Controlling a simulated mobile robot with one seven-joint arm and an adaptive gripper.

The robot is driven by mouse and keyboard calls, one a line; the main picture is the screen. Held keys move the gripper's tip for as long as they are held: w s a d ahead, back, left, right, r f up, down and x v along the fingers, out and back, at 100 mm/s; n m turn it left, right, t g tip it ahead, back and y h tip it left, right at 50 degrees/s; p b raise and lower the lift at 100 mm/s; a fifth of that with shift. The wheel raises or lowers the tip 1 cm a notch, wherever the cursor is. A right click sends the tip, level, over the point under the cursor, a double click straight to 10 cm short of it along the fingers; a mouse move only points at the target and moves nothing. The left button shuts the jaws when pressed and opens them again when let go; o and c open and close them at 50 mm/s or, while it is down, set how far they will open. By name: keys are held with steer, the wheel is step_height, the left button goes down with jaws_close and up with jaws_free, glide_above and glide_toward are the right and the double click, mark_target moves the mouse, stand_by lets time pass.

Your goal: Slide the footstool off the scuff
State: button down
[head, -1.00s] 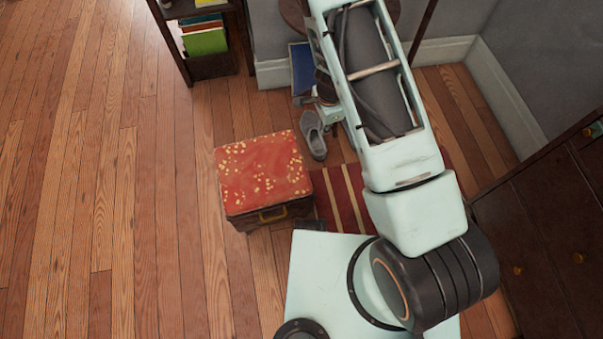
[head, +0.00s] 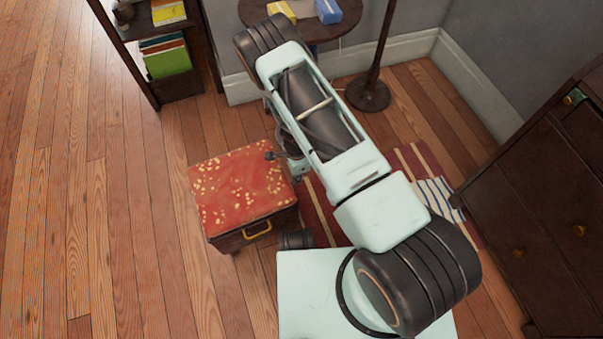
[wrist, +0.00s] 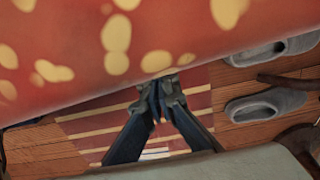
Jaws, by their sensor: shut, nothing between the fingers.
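The footstool (head: 240,190) is a box with a red, yellow-spotted top, dark sides and a gold handle on its near side. It stands on the wooden floor beside the striped rug. My gripper (head: 272,157) is low at the footstool's right side, near the far right corner of its top. In the wrist view the red top (wrist: 90,50) fills the upper part. My shut fingers (wrist: 160,86) end at its edge with nothing between them; I cannot tell if they touch it. No scuff shows on the visible floor.
A red striped rug (head: 312,205) lies right of the footstool. Grey shoes (wrist: 262,104) lie on the floor in the wrist view. A bookcase (head: 180,86), a round table (head: 345,28) and a dark cabinet (head: 540,220) stand around. The floor to the left is clear.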

steer(key=shift+s+a, duration=0.2)
steer(key=shift+a, duration=0.35)
steer(key=shift+s+a, duration=0.15)
steer(key=shift+a, duration=0.4)
